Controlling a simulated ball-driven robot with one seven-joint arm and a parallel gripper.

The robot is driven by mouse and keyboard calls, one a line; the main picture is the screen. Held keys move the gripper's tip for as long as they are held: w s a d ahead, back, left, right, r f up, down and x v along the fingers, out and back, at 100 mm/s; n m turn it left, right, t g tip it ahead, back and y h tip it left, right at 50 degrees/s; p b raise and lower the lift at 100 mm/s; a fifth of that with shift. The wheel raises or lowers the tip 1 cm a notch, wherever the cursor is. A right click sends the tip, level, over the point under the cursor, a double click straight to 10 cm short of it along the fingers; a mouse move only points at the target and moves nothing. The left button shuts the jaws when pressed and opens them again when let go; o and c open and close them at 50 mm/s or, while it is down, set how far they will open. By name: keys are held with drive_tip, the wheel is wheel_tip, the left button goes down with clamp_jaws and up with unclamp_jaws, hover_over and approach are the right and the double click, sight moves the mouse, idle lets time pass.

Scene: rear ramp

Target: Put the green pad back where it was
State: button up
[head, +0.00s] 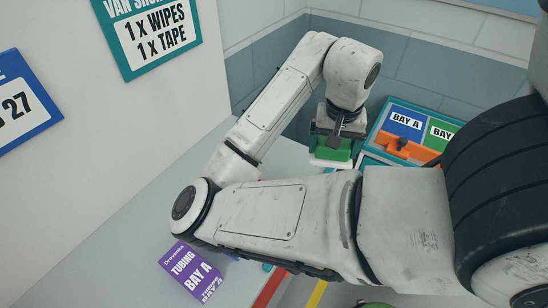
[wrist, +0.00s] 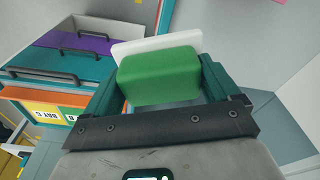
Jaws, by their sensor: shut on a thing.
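The green pad (wrist: 160,78) is a green block with a white layer on its far side. My gripper (wrist: 158,90) is shut on it, with one teal finger against each side in the wrist view. In the head view my gripper (head: 338,128) points down and the green pad (head: 331,150) hangs beneath it, beside the bay-labelled unit. My arm hides much of what lies under and in front of the pad. I cannot tell which spot the pad came from.
A unit with blue BAY A and green labels (head: 405,121) and an orange part stands right of the gripper. The wrist view shows handled drawers (wrist: 75,62) at left. A purple tubing box (head: 191,270) lies on the grey surface below my arm. A wall is at left.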

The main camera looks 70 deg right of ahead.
drive_tip(key=w+d+f, duration=0.1)
drive_tip(key=w+f, duration=0.2)
drive_tip(key=w+d+f+b, duration=0.1)
drive_tip(key=w+d+f, duration=0.1)
drive_tip(key=w, duration=0.2)
drive_tip(key=w+d+f, duration=0.2)
drive_tip(key=w+f, duration=0.1)
drive_tip(key=w, duration=0.1)
drive_tip(key=shift+w+d+f, duration=0.25)
drive_tip(key=shift+f, duration=0.1)
drive_tip(key=shift+w+d+f, duration=0.15)
drive_tip(key=shift+w+f, duration=0.2)
drive_tip(key=shift+f, duration=1.65)
drive_tip(key=shift+f, duration=0.1)
drive_tip(key=o, duration=0.6)
drive_tip(key=shift+f, duration=0.1)
drive_tip(key=shift+c, duration=0.2)
drive_tip(key=shift+o, duration=0.9)
